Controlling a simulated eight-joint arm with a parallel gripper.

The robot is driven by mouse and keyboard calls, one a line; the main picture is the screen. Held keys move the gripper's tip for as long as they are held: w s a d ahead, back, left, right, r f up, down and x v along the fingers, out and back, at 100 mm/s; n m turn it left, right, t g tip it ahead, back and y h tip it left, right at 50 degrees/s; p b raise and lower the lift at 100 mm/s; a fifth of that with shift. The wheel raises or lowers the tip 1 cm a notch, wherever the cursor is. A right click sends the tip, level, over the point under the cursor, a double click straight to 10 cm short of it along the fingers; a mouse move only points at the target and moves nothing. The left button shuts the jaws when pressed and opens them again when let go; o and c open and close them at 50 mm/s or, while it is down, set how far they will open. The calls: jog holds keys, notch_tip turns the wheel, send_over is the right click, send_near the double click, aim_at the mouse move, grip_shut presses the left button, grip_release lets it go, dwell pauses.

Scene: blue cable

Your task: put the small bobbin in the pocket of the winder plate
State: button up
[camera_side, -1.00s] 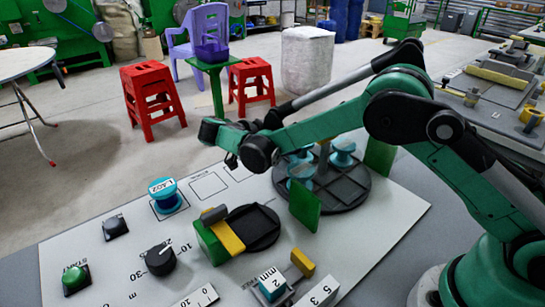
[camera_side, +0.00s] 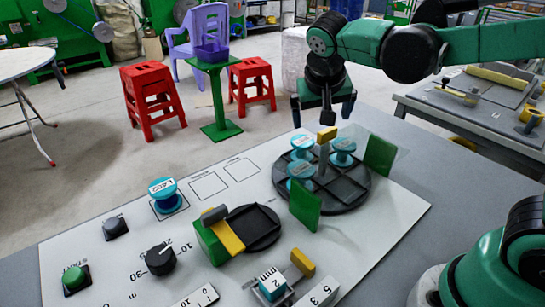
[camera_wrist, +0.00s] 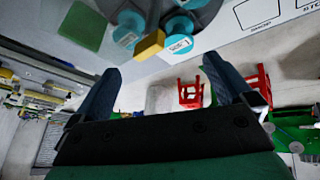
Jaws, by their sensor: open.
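My gripper (camera_side: 323,110) is open and empty, pointing down above the back edge of the large round dark plate (camera_side: 345,198). Its spread fingers (camera_wrist: 160,70) also show in the wrist view. Three teal bobbins stand on that plate: a back one (camera_side: 302,144), a right one (camera_side: 343,152) and a front one (camera_side: 300,176). Two of them show clearly in the wrist view, one left (camera_wrist: 126,32) and one right (camera_wrist: 178,36). Another teal bobbin (camera_side: 163,190), with a white label, stands on the panel at left. A smaller dark round plate (camera_side: 262,228) has raised ribs. I cannot tell which bobbin is the small one.
A post with a yellow top (camera_side: 327,134) rises from the large plate. Green upright panels (camera_side: 305,206) (camera_side: 380,155) flank it. A green block with a yellow bar (camera_side: 228,232) reaches over the smaller plate. Knobs and number blocks sit on the front panel.

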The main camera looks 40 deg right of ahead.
jog(key=s+n+t+y, duration=0.1)
jog(key=s+n, duration=0.1)
jog(key=s+a+f+n+t+y, duration=0.1)
jog(key=s, duration=0.1)
jog(key=s+a+f+n+t+y, duration=0.1)
jog(key=s+n+y, duration=0.1)
jog(key=shift+s+f+n, duration=0.1)
jog(key=shift+f+n, duration=0.05)
jog(key=shift+n, duration=0.15)
jog(key=shift+s+a+f, duration=0.15)
jog(key=shift+s+a, duration=0.05)
jog(key=shift+c, duration=0.2)
jog(key=shift+s+a+f+n+t+y, duration=0.1)
jog(key=shift+n+t+y, duration=0.2)
jog(key=shift+n+t, duration=0.1)
jog(key=shift+c, duration=0.7)
